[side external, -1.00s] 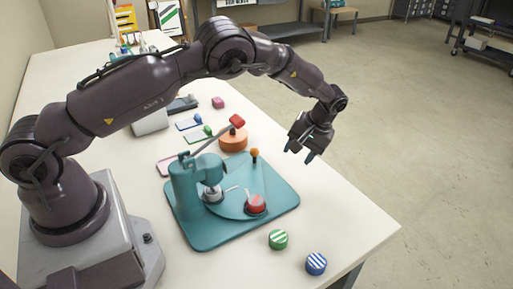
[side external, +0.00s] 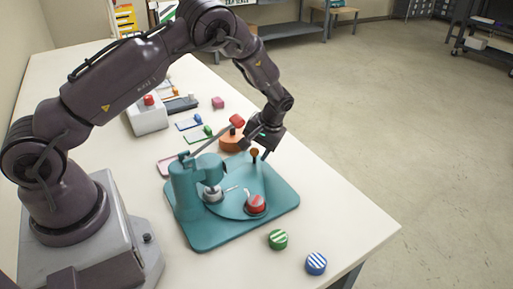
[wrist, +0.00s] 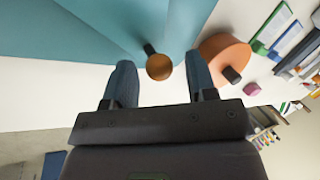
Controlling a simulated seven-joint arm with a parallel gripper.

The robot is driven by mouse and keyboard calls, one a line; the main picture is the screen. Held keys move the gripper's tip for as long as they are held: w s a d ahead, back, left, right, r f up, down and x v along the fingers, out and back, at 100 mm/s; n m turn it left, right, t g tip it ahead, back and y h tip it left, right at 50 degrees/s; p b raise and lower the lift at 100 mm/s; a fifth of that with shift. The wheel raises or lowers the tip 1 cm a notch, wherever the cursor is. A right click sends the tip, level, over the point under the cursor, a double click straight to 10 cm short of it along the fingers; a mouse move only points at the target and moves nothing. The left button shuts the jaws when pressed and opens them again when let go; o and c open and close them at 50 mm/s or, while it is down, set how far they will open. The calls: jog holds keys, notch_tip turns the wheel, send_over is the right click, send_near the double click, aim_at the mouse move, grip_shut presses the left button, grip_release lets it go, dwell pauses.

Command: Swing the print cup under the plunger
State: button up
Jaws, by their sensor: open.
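A teal press (side external: 190,190) stands on a teal base plate (side external: 215,238). Its grey plunger (side external: 212,192) is at the column. A red-topped cup (side external: 256,203), which looks like the print cup, sits to the right of the plunger, not under it. An orange ball knob (side external: 254,153) on a dark stem rises from the far side of the plate. My gripper (side external: 262,152) is open and empty close to that knob. In the wrist view, the knob (wrist: 159,67) shows between and just ahead of my gripper's two fingers (wrist: 161,72); contact is not visible.
The press lever ends in a red grip (side external: 237,120), close to my gripper. An orange disc (side external: 228,143) with a dark knob stands just behind. Green (side external: 278,239) and blue (side external: 316,263) striped pieces lie at the front. The table's right edge is nearby.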

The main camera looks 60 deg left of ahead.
grip_shut()
